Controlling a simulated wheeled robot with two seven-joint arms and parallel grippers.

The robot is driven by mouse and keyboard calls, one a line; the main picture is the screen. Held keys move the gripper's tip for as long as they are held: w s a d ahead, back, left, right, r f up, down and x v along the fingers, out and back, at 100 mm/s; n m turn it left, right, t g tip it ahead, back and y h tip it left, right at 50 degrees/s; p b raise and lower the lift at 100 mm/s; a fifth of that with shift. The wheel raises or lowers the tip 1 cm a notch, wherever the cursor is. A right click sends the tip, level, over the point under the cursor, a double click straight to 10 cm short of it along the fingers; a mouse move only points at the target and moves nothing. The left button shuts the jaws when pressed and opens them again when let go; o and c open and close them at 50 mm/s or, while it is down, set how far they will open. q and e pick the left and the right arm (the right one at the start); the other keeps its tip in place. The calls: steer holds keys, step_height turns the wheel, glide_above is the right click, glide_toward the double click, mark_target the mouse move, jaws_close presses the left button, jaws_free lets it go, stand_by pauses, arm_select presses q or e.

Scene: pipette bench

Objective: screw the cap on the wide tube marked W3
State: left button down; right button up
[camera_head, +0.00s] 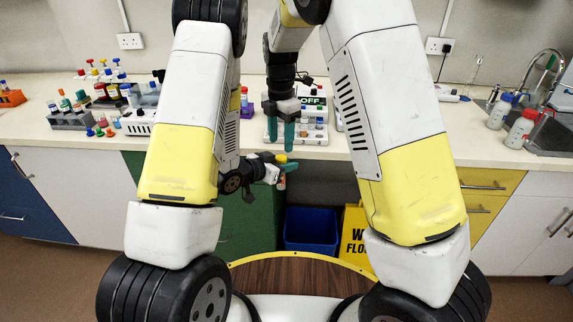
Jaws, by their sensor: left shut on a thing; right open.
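My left gripper (283,169) is in front of the bench's front edge and is shut on a small tube (282,183). A yellow cap (281,158) shows at the tube's top; whether it is screwed down or only resting there I cannot tell. The teal fingers hide the tube's middle, and no W3 mark is readable. My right gripper (280,135) points down with its teal fingers apart and looks empty. Its fingertips are just above the yellow cap in the picture.
A white rack (314,140) with small vials stands behind my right gripper. Racks of capped tubes (72,118) fill the left bench. Bottles (521,128) stand by the sink at right. A blue bin (311,229) and a yellow floor sign (355,232) stand below.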

steer(key=shift+o, duration=0.2)
steer(key=o, duration=0.5)
step_height(320, 180, up, 12)
stand_by(0.4)
